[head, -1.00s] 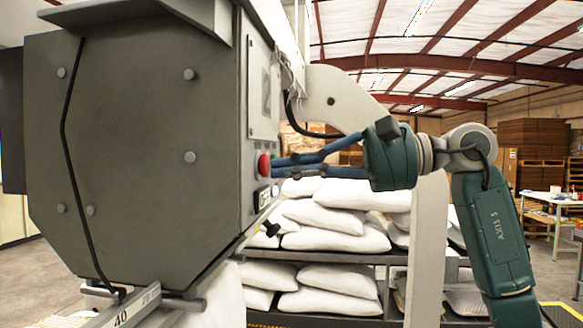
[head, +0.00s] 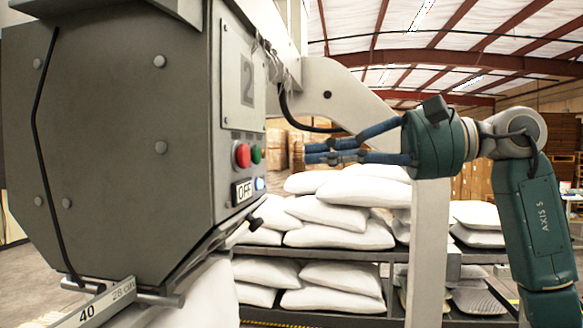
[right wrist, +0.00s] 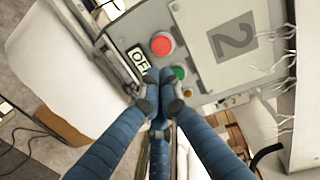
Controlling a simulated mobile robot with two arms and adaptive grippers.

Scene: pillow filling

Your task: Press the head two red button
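The red button (head: 242,155) sits on the grey side panel of the head marked 2 (head: 247,82), with a green button (head: 256,155) beside it. My left gripper is not in view.
White pillows (head: 345,200) are stacked on a dark shelf rack (head: 345,255) behind the machine. A pale upright post (head: 430,250) stands below my right gripper.

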